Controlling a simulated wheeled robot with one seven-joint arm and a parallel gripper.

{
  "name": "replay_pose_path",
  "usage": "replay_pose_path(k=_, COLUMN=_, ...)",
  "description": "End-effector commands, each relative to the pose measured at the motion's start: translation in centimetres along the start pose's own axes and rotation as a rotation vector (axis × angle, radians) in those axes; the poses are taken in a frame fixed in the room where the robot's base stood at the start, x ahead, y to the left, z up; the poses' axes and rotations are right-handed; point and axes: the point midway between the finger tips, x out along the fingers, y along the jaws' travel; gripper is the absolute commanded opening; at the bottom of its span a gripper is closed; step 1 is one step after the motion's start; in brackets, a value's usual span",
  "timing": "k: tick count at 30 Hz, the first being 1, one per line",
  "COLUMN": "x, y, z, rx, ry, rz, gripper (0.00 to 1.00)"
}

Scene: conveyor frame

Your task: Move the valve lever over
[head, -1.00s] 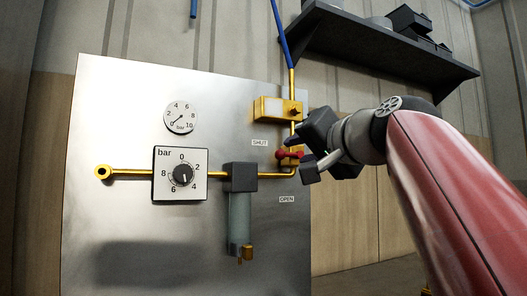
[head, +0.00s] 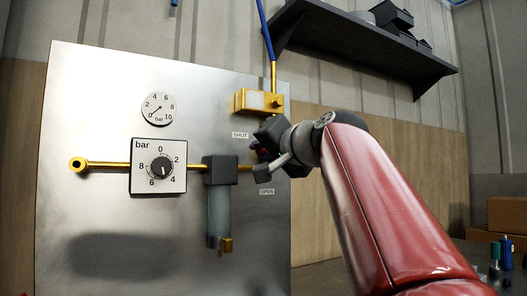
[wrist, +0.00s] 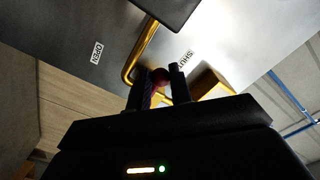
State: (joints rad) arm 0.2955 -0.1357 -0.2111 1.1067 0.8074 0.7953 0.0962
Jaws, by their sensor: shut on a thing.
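The red valve lever (wrist: 160,77) sits between the two dark fingers of my gripper (wrist: 157,88) in the wrist view. In the head view my gripper (head: 264,155) is shut on the lever at the right side of the metal panel. Fingers and wrist hide most of the lever and valve body there, so its exact angle is hard to tell. The SHUT label (head: 240,135) is above and left of the gripper. The OPEN label (head: 266,191) is just below it. Both labels also show in the wrist view, SHUT (wrist: 183,60) and OPEN (wrist: 97,53).
The panel (head: 100,110) carries a round gauge (head: 158,108), a square bar dial (head: 160,168), a filter bowl (head: 219,212) and brass pipe (head: 108,164). A brass block (head: 252,101) sits above the gripper. A shelf (head: 370,45) overhangs at upper right.

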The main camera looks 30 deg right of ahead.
Motion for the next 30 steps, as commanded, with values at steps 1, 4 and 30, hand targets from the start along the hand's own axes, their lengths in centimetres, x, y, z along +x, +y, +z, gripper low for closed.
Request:
replay_pose_path(k=1, x=-0.2, y=0.5, z=0.2, rx=-0.001, ry=0.007, rz=0.002, gripper=0.08)
replay_pose_path(k=4, x=-0.2, y=0.9, z=0.4, rx=-0.002, ry=0.007, rz=0.003, gripper=0.08)
replay_pose_path(k=30, x=-0.1, y=2.5, z=0.8, rx=0.000, ry=0.005, rz=0.005, gripper=0.08)
